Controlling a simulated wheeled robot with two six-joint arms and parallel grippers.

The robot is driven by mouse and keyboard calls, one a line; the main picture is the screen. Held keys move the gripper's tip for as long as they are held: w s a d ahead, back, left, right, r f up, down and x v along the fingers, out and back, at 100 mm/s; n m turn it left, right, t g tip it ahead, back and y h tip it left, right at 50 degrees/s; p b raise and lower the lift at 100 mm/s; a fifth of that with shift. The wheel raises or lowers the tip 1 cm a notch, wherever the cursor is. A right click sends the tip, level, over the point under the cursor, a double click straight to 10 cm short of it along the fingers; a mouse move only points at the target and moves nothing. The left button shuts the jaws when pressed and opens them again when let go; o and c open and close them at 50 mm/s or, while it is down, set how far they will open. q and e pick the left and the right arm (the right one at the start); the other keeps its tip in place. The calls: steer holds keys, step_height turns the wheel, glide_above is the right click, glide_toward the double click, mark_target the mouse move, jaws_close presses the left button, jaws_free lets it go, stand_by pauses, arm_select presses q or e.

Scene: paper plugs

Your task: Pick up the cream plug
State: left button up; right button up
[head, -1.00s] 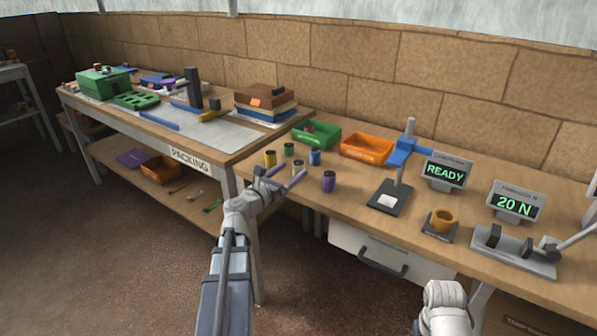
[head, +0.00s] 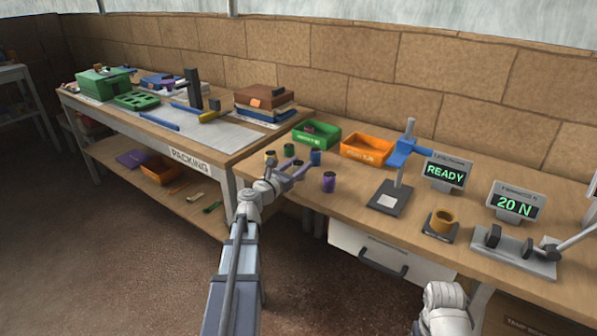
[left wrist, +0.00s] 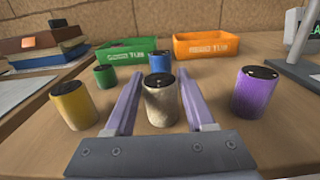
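The cream plug (left wrist: 161,103) stands upright on the bench with a dark top, between the two purple fingers of my left gripper (left wrist: 160,82) in the left wrist view. The fingers are open, with a visible gap on each side of the plug. In the head view my left gripper (head: 290,172) is low at the bench's left front edge and largely hides the cream plug. Of my right arm, only a pale part shows at the bottom of the head view; its fingers are out of sight.
Yellow (left wrist: 74,106), green (left wrist: 105,77), blue (left wrist: 161,65) and purple (left wrist: 254,92) plugs stand around the cream one. A green tub (head: 317,134) and an orange tub (head: 367,149) are behind. A dark-based stand (head: 390,197) is to the right.

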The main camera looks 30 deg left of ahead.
mark_target(298, 163)
arm_select(q)
jaws_close()
steer(key=shift+r, duration=0.15)
step_height(298, 163, up, 10)
steer(key=p, duration=1)
